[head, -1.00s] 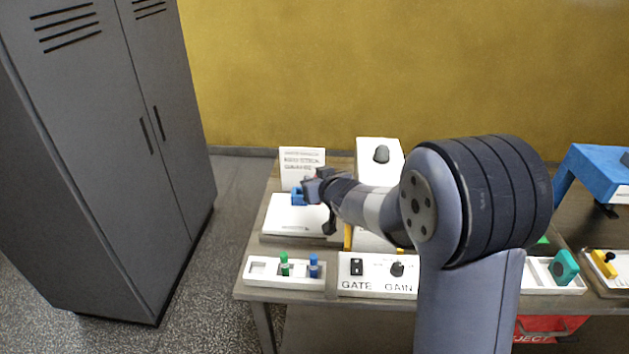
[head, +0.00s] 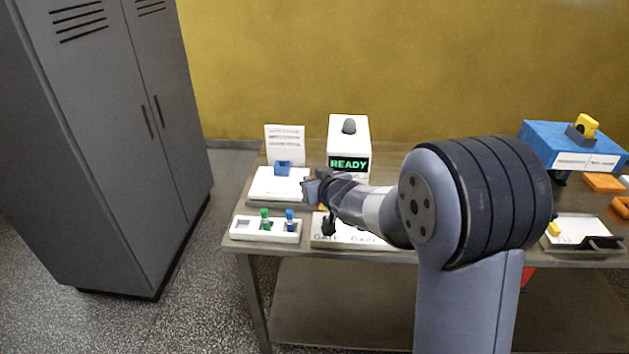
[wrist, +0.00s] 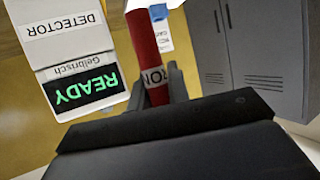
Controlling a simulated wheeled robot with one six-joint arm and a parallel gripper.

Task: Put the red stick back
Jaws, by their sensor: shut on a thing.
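The red stick (wrist: 143,45) stands between the jaws of my gripper (wrist: 156,88) in the wrist view, with a white label band partly reading "RON". My gripper is shut on it. In the head view my gripper (head: 312,188) is over the table, right of the white plate and above the rack's far right side; the stick cannot be made out there. The white rack (head: 265,236) sits at the table's front left edge. Its left slot (head: 243,225) is empty. A green stick (head: 265,219) and a blue stick (head: 290,220) stand in its other slots.
A white detector (head: 348,140) showing "READY" stands behind my gripper. A white plate (head: 262,186) with a blue block (head: 283,168) lies behind the rack. A grey cabinet (head: 110,140) stands left.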

